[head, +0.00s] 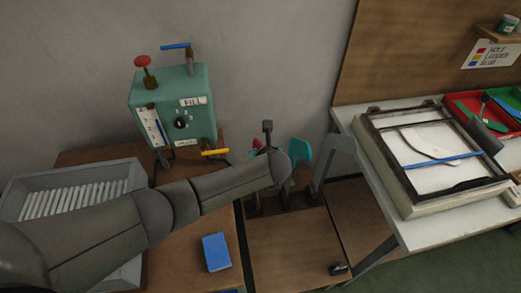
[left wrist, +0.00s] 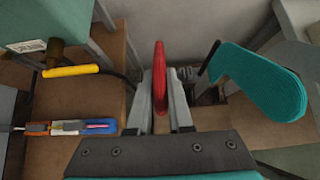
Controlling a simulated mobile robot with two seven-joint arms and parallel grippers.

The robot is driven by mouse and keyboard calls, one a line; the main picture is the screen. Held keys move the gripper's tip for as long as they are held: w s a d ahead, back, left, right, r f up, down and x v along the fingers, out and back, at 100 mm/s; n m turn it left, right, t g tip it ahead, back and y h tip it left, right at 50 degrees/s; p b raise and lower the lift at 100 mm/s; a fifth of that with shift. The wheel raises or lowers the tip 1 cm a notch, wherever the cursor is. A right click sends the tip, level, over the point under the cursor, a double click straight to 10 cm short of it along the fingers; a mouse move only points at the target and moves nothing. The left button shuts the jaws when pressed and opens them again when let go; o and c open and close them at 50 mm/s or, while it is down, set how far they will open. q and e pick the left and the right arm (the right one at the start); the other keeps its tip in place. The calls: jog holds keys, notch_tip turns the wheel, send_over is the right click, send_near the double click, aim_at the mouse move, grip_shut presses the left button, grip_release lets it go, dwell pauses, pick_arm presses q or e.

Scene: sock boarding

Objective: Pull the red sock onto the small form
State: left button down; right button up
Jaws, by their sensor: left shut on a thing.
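The red sock (left wrist: 159,85) shows upright and edge-on between the two grey fingers of my left gripper (left wrist: 162,88) in the left wrist view. The fingers are closed on it. In the head view, only a bit of red (head: 256,145) shows behind my left wrist, which hides most of the gripper. A teal foot-shaped piece with a knitted-looking surface (left wrist: 262,85) stands to the right of the gripper, apart from it; it also shows in the head view (head: 301,149). I cannot tell whether a small form is inside the red sock. My right gripper is out of view.
A green machine (head: 205,105) with a dial and levers stands at the back left. A grey tray of white rods (head: 20,190) lies under my left arm. A blue block (head: 216,252) lies on the brown table. A white worktable with a framed screen (head: 380,150) stands right.

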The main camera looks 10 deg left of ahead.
pick_arm(q)
jog(key=shift+f+b, duration=0.75)
jog(key=shift+f, duration=0.35)
jog(key=c, duration=0.8)
grip_release()
jog(key=shift+o, duration=0.2)
jog(key=shift+s+d+r+p, duration=0.2)
jog(key=shift+s+r+p, duration=0.1)
jog(key=shift+s+r, duration=0.15)
jog(key=p+v, duration=0.3)
jog(key=v, duration=1.1)
jog(key=shift+p, duration=0.35)
jog(key=shift+a, duration=0.1)
jog(key=shift+s, duration=0.1)
